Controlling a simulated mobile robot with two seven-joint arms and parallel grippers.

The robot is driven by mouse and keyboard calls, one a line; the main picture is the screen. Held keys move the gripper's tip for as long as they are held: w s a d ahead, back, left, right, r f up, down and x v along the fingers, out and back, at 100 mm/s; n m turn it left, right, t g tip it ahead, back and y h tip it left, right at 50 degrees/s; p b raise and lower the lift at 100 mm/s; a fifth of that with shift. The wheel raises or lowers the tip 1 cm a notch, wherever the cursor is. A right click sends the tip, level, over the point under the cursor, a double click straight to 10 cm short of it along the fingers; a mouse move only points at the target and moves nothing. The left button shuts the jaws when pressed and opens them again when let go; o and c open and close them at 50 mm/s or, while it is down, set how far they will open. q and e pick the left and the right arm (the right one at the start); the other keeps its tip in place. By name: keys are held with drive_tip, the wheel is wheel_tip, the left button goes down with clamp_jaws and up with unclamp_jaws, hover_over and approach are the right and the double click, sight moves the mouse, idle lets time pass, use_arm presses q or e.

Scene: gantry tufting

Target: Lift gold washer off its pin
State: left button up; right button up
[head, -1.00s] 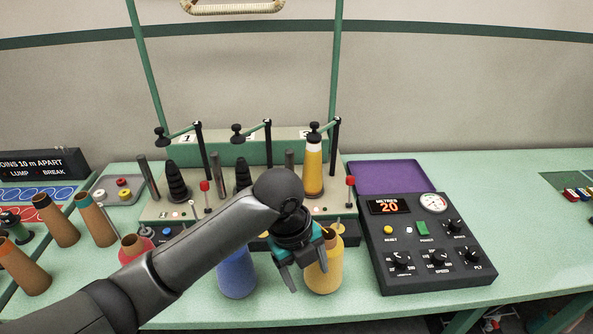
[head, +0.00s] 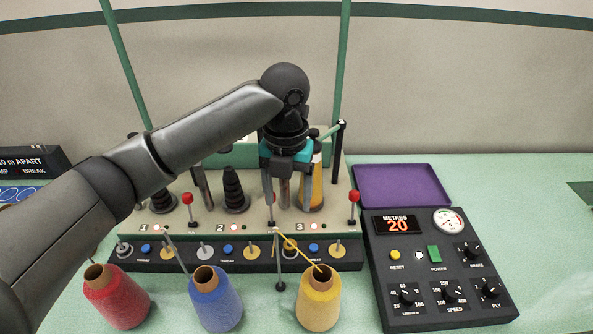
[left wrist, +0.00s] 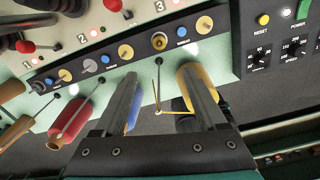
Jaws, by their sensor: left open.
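Gold discs sit along the dark front strip of the tufting console, one (head: 251,252) left of centre and one (head: 338,249) at the right end. Thin pins rise at them, but I cannot tell which disc is the gold washer. In the left wrist view, a gold ring with a dark centre (left wrist: 158,41) is beyond my fingertips, on the strip. My left gripper (head: 287,203) is open and empty, pointing down above the console around position 3, behind the strip. Its two fingers also show in the left wrist view (left wrist: 164,76). My right gripper is not in view.
Red (head: 117,297), blue (head: 215,300) and yellow (head: 319,301) yarn cones stand in front of the strip, with yarn running from the yellow one. Thin rods and red-topped posts (head: 354,198) crowd the console. A control box (head: 433,265) and a purple tray (head: 402,186) are at right.

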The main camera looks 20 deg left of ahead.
use_arm(q)
approach(290, 241)
drive_tip(key=f, duration=0.4)
drive_tip(key=f+b, duration=0.1)
drive_tip(key=f, duration=0.4)
drive_tip(key=shift+s+f, duration=0.2)
drive_tip(key=shift+f, duration=0.1)
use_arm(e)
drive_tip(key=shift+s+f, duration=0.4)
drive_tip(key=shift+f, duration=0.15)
use_arm(q)
clamp_jaws()
idle(0.3)
drive_tip(key=shift+r, duration=0.2)
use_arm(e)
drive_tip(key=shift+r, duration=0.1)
use_arm(q)
wheel_tip(290, 241, up, 7)
drive_tip(key=p, duration=0.7)
drive_tip(key=shift+p, duration=0.4)
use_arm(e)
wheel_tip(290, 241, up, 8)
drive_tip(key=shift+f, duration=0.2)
